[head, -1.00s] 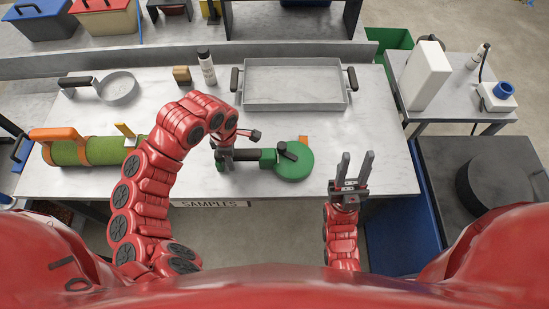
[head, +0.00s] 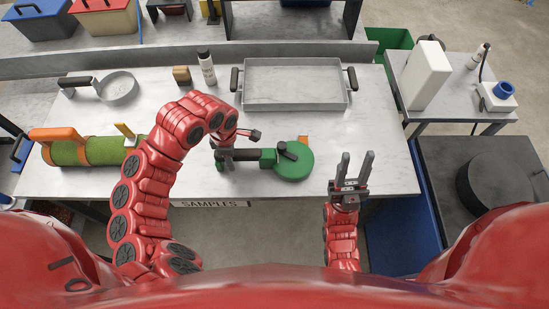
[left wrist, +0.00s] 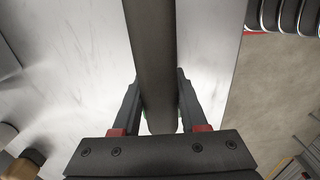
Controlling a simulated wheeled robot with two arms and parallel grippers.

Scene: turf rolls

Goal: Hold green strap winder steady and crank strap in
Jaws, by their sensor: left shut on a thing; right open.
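The green strap winder (head: 294,165) lies on the worktop near its front edge, its round drum to the right and a dark handle bar to the left. A dark crank knob (head: 291,151) sits on top of the drum. A bit of orange strap (head: 303,140) shows behind the drum. My left gripper (head: 224,156) is shut on the winder's dark handle, which also shows between the fingers in the left wrist view (left wrist: 152,60). My right gripper (head: 354,169) is open and empty, to the right of the drum and apart from it, fingers pointing away from me.
A green turf roll (head: 85,152) with orange straps lies at the left. A grey tray (head: 295,105), a spray can (head: 206,67) and a round pan (head: 119,88) stand farther back. The worktop (head: 365,140) is clear right of the winder.

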